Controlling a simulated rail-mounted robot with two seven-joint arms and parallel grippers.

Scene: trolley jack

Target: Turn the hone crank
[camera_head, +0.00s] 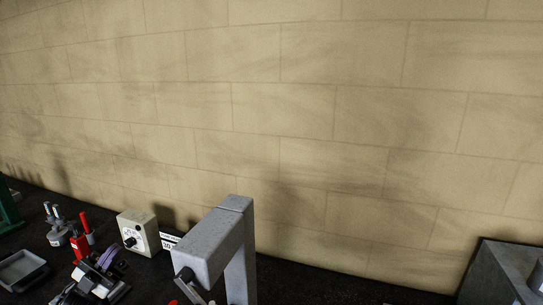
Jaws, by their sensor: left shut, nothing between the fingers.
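A small device with a purple wheel-like part (107,259) stands at the lower left; I cannot tell for certain whether it is the hone, and no crank handle shows clearly. My left gripper (92,287), a silver and dark shape, is at the bottom left edge, just in front of the purple part. It looks shut and empty. Whether it touches the device cannot be told. My right gripper is not in view.
A beige box with a black knob (140,233) and a grey arch-shaped frame (215,245) stand to the right. Red-handled tools (82,238), a grey tray (22,270) and a green object (8,208) are at left. A grey block (492,272) is far right.

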